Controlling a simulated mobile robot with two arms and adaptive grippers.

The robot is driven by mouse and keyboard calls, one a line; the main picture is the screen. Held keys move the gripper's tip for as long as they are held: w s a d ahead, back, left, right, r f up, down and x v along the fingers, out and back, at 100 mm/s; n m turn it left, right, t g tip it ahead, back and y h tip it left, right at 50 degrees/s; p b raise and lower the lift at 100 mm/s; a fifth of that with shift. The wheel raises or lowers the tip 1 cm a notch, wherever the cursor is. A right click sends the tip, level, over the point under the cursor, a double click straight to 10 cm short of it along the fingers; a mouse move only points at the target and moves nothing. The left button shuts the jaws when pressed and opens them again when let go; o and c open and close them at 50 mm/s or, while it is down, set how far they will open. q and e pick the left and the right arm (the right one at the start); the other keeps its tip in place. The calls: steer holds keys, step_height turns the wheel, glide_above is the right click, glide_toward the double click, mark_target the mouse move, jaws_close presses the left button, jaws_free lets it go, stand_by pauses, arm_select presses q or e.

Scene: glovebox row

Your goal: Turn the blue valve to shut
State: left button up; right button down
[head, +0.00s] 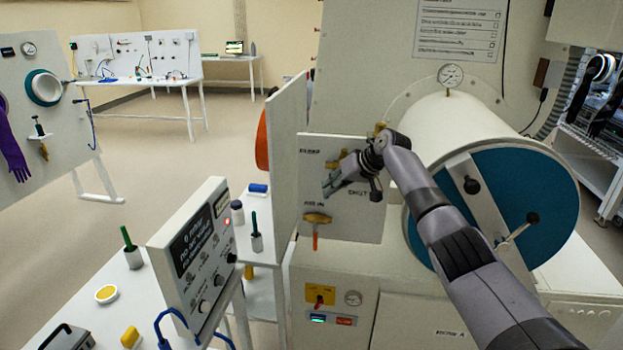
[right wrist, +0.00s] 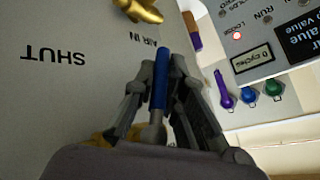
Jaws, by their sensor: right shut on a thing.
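The blue valve lever (right wrist: 160,84) shows in the right wrist view, standing out between the fingers of my right gripper (right wrist: 163,72). The gripper is shut on it. In the head view my right gripper (head: 338,183) is at the front of the white valve panel (head: 375,222), reaching left and slightly down from the wrist. It hides most of the blue valve there. The word SHUT (right wrist: 54,55) is printed on the panel, to the left of the gripper in the wrist view. My left gripper is not in view.
A brass valve with an orange lever (head: 316,220) sits just below on the same panel. A white upright board (head: 286,150) stands close at left. A display box (head: 195,250) stands on the left bench. The glovebox drum (head: 450,130) is behind my right arm.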

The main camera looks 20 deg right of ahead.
steer(key=shift+r+g+h+p, duration=0.25)
steer(key=shift+g+h+p, duration=0.05)
steer(key=shift+p, duration=0.15)
steer(key=shift+s+d+f+g+h+p, duration=0.1)
steer(key=shift+s+d+g+h+p, duration=0.05)
steer(key=shift+g+h+p, duration=0.2)
steer(key=shift+s+d+f+n+g+h+p, duration=0.2)
steer(key=shift+d+n+g+h+p, duration=0.15)
steer(key=shift+h+p, duration=0.15)
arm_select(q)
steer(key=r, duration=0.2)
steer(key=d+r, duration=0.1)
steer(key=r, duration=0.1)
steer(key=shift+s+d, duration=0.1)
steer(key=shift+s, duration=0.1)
arm_select(e)
steer(key=shift+s+d+f+g+h, duration=0.2)
steer(key=shift+g+h, duration=0.1)
steer(key=shift+h, duration=0.2)
steer(key=shift+s+d+f+g+h, duration=0.15)
steer(key=shift+g+h, duration=0.15)
steer(key=shift+h, duration=0.15)
steer(key=shift+d, duration=0.1)
